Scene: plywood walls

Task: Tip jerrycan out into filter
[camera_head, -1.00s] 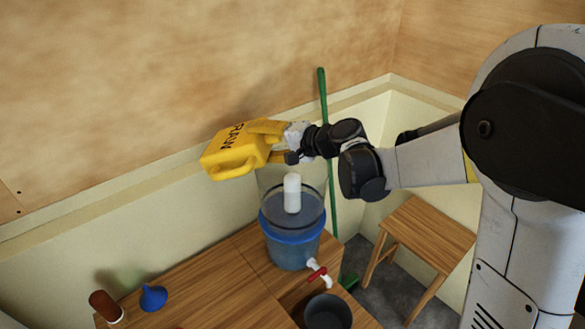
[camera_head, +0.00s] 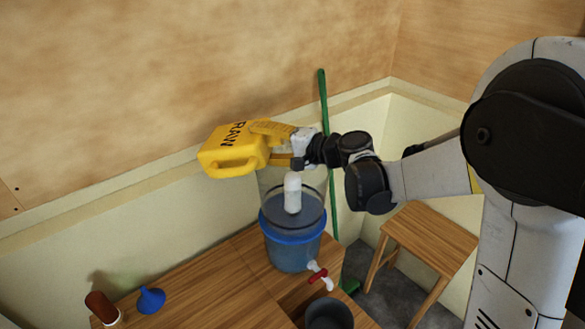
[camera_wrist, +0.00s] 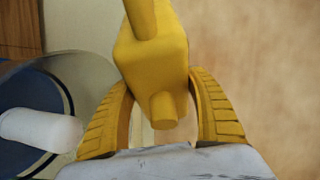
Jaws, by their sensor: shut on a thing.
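The yellow jerrycan (camera_head: 232,150), marked RAW, is held in the air above and to the left of the filter, tipped on its side. My gripper (camera_head: 282,145) is shut on it. In the wrist view the jerrycan (camera_wrist: 152,58) sits between the two yellow fingers of my gripper (camera_wrist: 165,105), with its round spout pointing toward the wrist. The filter (camera_head: 291,245) is a blue bucket with a clear upper part and a white candle (camera_head: 292,192) standing inside. It also shows at the left of the wrist view (camera_wrist: 60,90). I see no liquid coming out.
The filter stands on a wooden table (camera_head: 215,285); its red-handled tap (camera_head: 317,272) is above a dark pot (camera_head: 328,313). A blue funnel (camera_head: 151,299) and a brown bottle (camera_head: 102,307) are at the left. A wooden stool (camera_head: 430,235) and green pole (camera_head: 323,100) are behind.

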